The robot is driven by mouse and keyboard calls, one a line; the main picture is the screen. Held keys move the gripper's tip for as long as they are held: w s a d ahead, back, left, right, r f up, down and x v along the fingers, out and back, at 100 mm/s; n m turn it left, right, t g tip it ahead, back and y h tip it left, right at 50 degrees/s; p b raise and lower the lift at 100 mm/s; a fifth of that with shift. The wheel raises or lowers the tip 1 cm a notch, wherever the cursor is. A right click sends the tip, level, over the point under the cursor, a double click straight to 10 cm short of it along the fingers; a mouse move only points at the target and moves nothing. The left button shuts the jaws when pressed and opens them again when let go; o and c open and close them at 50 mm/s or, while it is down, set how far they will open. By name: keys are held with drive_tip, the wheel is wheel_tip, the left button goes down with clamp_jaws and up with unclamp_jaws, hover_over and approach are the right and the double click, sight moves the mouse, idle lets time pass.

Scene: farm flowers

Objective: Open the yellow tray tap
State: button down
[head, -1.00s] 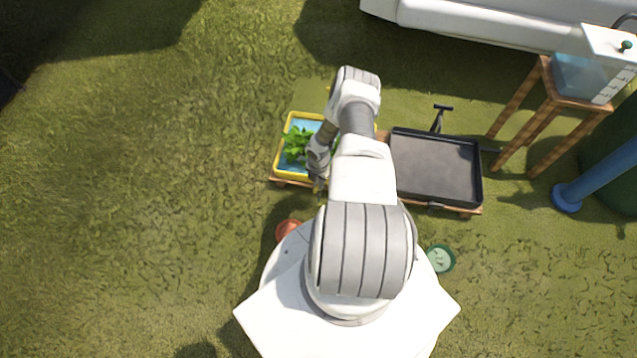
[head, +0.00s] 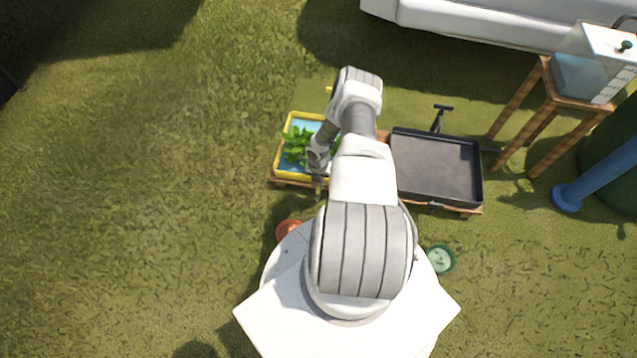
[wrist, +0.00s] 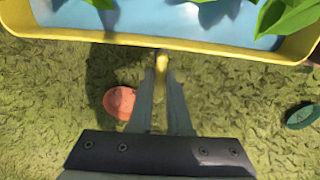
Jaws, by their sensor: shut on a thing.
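The yellow tray (head: 277,160) holds blue water and green leafy plants. It stands on a low wooden stand, and its front wall (wrist: 100,36) crosses the top of the wrist view. The yellow tap (wrist: 161,62) sticks out from that wall towards me. My gripper (wrist: 161,78) is shut on the tap, with one finger on each side of its handle. In the head view my arm hides part of the tray, and my gripper (head: 318,180) is at its front edge. The tap's inner opening cannot be seen.
A black tray (head: 435,165) stands to the right of the yellow one. An orange-red round object (head: 288,231) and a green one (head: 441,258) lie on the grass near my base. A clear water tank (head: 580,75) sits on a wooden stool at right. The grass at left is clear.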

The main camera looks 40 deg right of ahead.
sight(318, 185)
drive_tip(key=c, duration=0.9)
unclamp_jaws()
drive_tip(key=shift+o, duration=0.2)
wheel_tip(318, 185, up, 17)
drive_tip(key=p, duration=0.6)
drive_tip(key=shift+r+p, duration=0.2)
drive_tip(key=shift+p, duration=0.1)
